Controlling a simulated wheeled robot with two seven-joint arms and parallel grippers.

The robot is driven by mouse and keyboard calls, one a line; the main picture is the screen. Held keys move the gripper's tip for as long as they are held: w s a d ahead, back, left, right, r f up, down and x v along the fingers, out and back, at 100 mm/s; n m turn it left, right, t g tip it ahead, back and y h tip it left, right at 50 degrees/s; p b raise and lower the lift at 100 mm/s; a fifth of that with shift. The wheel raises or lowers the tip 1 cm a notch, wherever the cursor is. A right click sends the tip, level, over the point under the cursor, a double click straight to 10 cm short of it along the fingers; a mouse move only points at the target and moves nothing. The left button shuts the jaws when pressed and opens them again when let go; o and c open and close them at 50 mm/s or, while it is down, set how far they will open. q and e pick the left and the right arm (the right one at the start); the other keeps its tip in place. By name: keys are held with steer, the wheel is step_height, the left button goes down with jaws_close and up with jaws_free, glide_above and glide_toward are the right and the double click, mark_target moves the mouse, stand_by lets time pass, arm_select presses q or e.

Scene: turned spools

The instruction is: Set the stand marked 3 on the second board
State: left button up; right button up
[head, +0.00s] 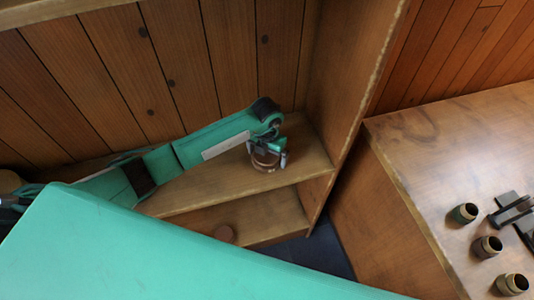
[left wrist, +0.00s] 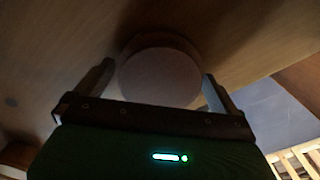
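A brown, round turned stand (head: 264,163) is on a shelf board (head: 310,160) of the wooden shelf unit. My left gripper (head: 268,152) is at it, with one finger on each side. In the left wrist view the stand's round face (left wrist: 160,77) lies between the two fingers (left wrist: 160,72). The fingers look spread, with narrow gaps beside it. No number is readable on it. My right gripper is not in view.
A wooden counter (head: 440,150) stands at the right, with three small dark-rimmed turned pieces (head: 464,213) and a black object (head: 512,210) cut by the picture's edge. The shelf's side panel (head: 350,80) rises between my left gripper and the counter.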

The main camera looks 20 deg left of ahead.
arm_select(q)
steer(key=shift+r, duration=0.25)
step_height(320, 180, up, 12)
steer(key=b, duration=0.3)
steer(key=shift+f, duration=0.1)
